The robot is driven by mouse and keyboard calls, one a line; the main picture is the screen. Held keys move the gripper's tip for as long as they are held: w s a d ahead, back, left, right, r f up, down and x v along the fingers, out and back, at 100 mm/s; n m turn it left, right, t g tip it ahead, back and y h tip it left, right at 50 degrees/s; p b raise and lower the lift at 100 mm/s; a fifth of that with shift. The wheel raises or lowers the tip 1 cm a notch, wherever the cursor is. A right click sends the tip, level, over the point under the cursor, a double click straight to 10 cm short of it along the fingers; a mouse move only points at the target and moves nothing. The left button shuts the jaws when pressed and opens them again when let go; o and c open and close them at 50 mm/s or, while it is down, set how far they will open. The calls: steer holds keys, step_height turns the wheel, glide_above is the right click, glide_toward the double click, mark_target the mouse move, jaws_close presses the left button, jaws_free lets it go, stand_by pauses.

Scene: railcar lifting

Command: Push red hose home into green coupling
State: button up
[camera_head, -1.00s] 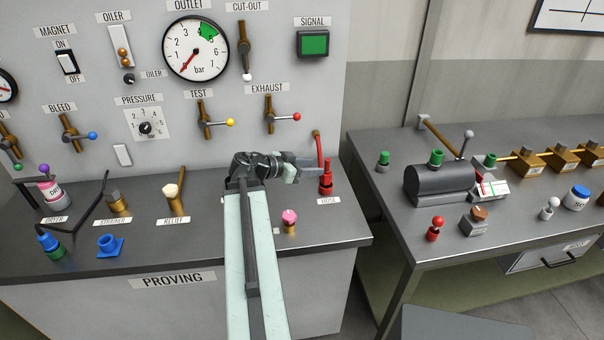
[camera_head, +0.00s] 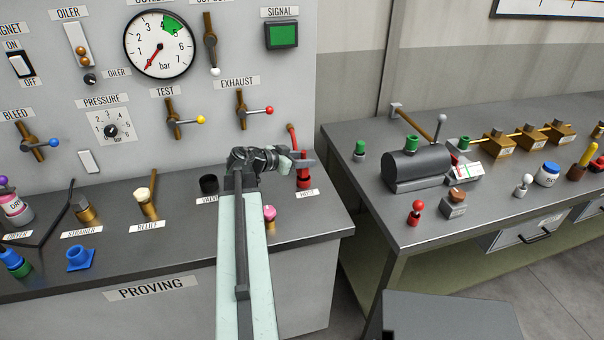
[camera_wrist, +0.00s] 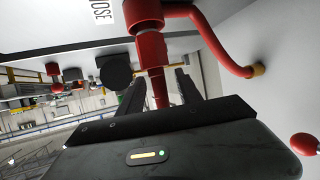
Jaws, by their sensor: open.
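The red hose (camera_head: 304,178) stands upright at the right end of the proving bench, above the HOSE label, its thin red tube rising to the panel. My gripper (camera_head: 301,162) is at the hose's upper part and partly covers it. In the wrist view, my open gripper (camera_wrist: 158,86) has one finger on each side of the red hose fitting (camera_wrist: 151,48); I cannot tell whether either touches it. Green-topped fittings show on the right bench: one at its left (camera_head: 359,150), one on the dark tank (camera_head: 412,143), one behind it (camera_head: 464,143). I cannot tell which is the coupling.
A pink knob (camera_head: 269,212) stands just right of my arm, and a black round part (camera_head: 208,184) left of it. The EXHAUST valve's red-tipped handle (camera_head: 258,111) is on the panel above. A gap separates the proving bench from the right bench (camera_head: 345,190).

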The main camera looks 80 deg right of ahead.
jaws_close()
steer(key=shift+r, duration=0.15)
step_height(320, 180, up, 10)
steer(key=p, duration=1)
